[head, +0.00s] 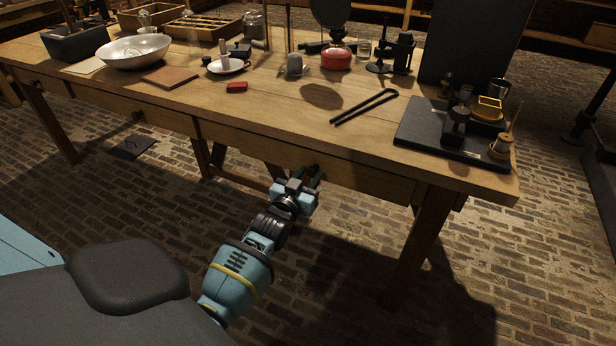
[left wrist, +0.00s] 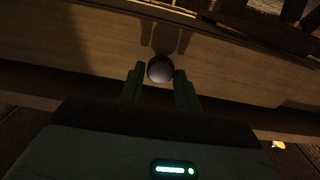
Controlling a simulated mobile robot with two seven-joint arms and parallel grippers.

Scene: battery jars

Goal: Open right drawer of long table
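The long table (head: 250,108) stands across the head view. Its right drawer front (head: 365,178) lies under the tabletop and looks flush with the table's frame. In the left wrist view the wooden drawer front (left wrist: 90,50) carries a round dark knob (left wrist: 160,68). My left gripper (head: 314,172) is at this drawer front, below the tabletop edge. In the left wrist view its two fingers (left wrist: 159,78) are apart, one on each side of the knob, with narrow gaps showing. The knob is hidden in the head view. My right gripper is not in view.
The tabletop holds black tongs (head: 364,106), a dark board with small apparatus (head: 425,138), a red-based mirror or lamp (head: 336,60) and a white bowl (head: 134,52). A table leg (head: 420,240) stands right of my left arm. The brick floor in front is open.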

